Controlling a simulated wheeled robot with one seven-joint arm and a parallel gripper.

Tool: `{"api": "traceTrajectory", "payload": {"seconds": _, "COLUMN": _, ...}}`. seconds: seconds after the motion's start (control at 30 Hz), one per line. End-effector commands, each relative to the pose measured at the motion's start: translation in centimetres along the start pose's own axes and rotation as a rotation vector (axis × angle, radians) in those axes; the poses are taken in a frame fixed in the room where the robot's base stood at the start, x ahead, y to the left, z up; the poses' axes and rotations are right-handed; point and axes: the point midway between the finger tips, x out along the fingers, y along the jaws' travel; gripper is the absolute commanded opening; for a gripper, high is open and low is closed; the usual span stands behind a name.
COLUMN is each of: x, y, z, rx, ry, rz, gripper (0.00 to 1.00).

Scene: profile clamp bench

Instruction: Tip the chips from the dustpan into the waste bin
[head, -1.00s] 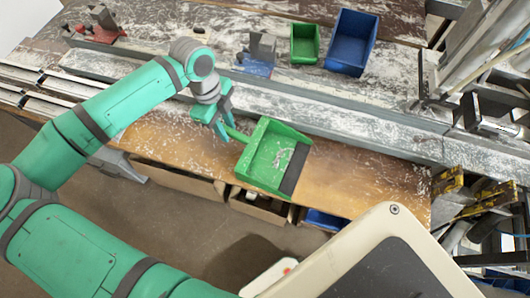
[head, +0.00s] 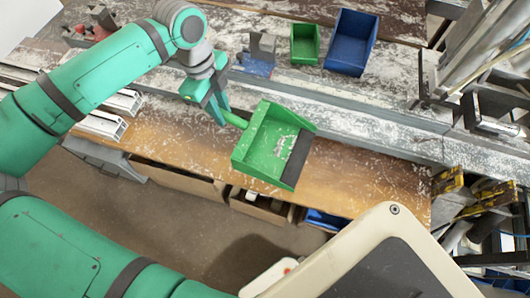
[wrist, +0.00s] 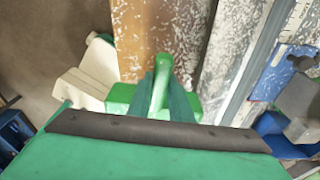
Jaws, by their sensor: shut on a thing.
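The green dustpan (head: 264,150) is in the head view, above the front part of the bench. Its dark lip (head: 297,160) faces right and its handle (head: 236,120) points up and left to my gripper. A few pale chips (head: 281,143) lie in the pan near the lip. My gripper (head: 217,113) is shut on the handle; its fingers also show in the wrist view (wrist: 168,98). The pan appears held clear of the bench top, slightly tilted. I cannot pick out the waste bin with certainty in either view.
A small green bin (head: 305,44) and a larger blue bin (head: 351,42) stand at the back of the bench. Pale chips litter the grey rail (head: 350,122). Open boxes (head: 262,206) sit under the front edge. A yellow-and-black clamp (head: 447,182) is at the right.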

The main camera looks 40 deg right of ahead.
Motion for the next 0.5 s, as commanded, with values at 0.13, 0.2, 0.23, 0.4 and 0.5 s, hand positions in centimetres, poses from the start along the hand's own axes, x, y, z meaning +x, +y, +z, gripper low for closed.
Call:
{"api": "traceTrajectory", "payload": {"seconds": 0.13, "x": -1.9, "y": 0.0, "z": -0.2, "rx": 0.0, "ry": -0.001, "rz": 0.0, "gripper": 0.0}}
{"api": "traceTrajectory", "payload": {"seconds": 0.2, "x": -2.7, "y": 0.0, "z": -0.4, "rx": 0.0, "ry": -0.001, "rz": 0.0, "gripper": 0.0}}
{"api": "traceTrajectory", "payload": {"seconds": 0.23, "x": -2.9, "y": 0.0, "z": -0.4, "rx": 0.0, "ry": -0.001, "rz": 0.0, "gripper": 0.0}}
{"api": "traceTrajectory", "payload": {"seconds": 0.4, "x": -3.7, "y": 0.0, "z": -0.6, "rx": 0.0, "ry": 0.001, "rz": 0.0, "gripper": 0.0}}
{"api": "traceTrajectory", "payload": {"seconds": 0.5, "x": -3.8, "y": 0.0, "z": -0.6, "rx": 0.0, "ry": 0.001, "rz": 0.0, "gripper": 0.0}}
